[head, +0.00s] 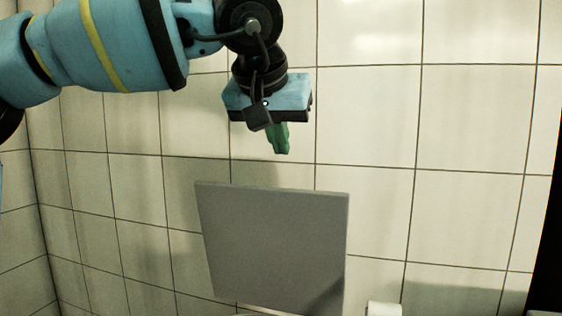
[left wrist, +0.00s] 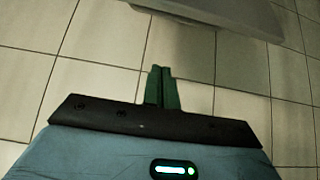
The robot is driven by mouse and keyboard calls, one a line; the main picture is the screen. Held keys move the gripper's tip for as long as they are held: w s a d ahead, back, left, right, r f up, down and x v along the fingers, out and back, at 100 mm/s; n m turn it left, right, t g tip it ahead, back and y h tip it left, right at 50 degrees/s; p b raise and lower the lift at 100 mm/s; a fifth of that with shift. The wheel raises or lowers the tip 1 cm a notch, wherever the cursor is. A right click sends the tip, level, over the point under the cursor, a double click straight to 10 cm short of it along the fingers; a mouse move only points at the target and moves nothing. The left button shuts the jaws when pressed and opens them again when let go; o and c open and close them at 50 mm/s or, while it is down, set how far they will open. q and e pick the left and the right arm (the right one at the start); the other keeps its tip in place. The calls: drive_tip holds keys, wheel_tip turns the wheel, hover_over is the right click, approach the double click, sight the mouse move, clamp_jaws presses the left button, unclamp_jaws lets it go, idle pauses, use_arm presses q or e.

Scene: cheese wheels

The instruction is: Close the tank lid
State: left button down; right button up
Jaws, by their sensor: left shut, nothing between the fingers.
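The tank lid (head: 275,245) is a flat grey panel. It stands raised and nearly upright in the lower middle of the head view, in front of the tiled wall. Its grey edge also crosses the top of the left wrist view (left wrist: 215,12). My left gripper (head: 281,152) hangs above the lid's top edge, pointing down, with a visible gap between them in the head view. Its green fingers are together and empty, as the left wrist view (left wrist: 161,70) also shows. The tank below the lid is almost wholly out of frame. My right gripper is not in view.
A white tiled wall (head: 470,120) fills the background, with a corner at the left. A small white cylinder-like object (head: 384,309) shows at the bottom edge, right of the lid. A dark vertical shape (head: 549,255) borders the right edge. The space right of my gripper looks clear.

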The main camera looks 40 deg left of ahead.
sight(282, 188)
use_arm(q)
drive_tip(key=x, duration=0.9)
drive_tip(key=s, duration=0.1)
drive_tip(key=s+d+f, duration=0.1)
drive_tip(key=s+p, duration=0.1)
drive_tip(key=shift+d+f, duration=0.25)
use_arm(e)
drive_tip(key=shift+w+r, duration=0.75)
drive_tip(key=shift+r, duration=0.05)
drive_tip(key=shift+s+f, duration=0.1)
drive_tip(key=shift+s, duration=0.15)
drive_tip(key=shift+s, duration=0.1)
